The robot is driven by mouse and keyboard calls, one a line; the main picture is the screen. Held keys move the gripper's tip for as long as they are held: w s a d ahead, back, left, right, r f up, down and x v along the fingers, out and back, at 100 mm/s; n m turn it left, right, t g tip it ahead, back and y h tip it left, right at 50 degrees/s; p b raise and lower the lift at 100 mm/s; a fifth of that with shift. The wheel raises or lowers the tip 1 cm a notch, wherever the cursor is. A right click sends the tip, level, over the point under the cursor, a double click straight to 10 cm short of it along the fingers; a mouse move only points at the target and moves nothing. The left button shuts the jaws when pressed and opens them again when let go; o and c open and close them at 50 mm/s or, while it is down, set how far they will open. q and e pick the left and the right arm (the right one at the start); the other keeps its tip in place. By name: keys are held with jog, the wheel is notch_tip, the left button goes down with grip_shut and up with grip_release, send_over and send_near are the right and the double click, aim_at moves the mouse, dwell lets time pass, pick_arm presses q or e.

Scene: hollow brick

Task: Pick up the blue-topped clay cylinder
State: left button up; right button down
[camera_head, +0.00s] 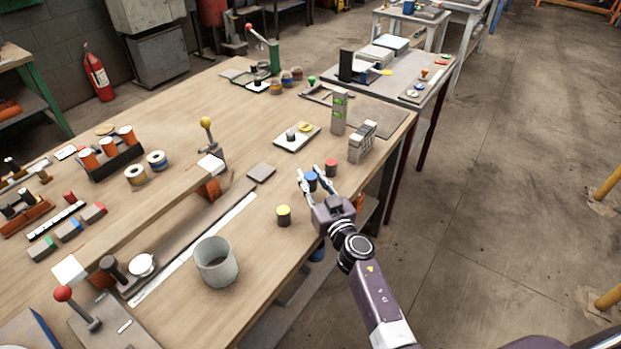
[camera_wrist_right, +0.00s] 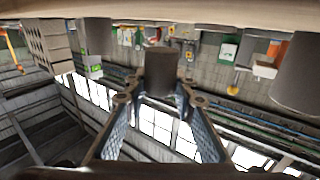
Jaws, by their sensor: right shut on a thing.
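The blue-topped clay cylinder (camera_head: 311,178) is near the right edge of the wooden workbench (camera_head: 240,240). My right gripper (camera_head: 313,178) reaches in from the lower right, low over the bench, with its fingers on both sides of the cylinder and shut on it. In the right wrist view, which looks upside down, the grey body of the cylinder (camera_wrist_right: 161,72) is between the fingertips (camera_wrist_right: 158,95); its blue top does not show there. I cannot tell whether its base touches the bench. My left gripper is in neither view.
A red-topped cylinder (camera_head: 331,168) stands close beyond the gripper. A yellow-topped cylinder (camera_head: 283,216) stands nearer, to the left. A hollow brick (camera_head: 362,142) and a tall block (camera_head: 339,112) stand farther back. A grey cup (camera_head: 216,262) is at the front. A flat plate (camera_head: 261,172) lies left.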

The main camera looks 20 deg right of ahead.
aim_at(310, 176)
notch_tip(310, 176, up, 17)
jog(key=p, duration=1.2)
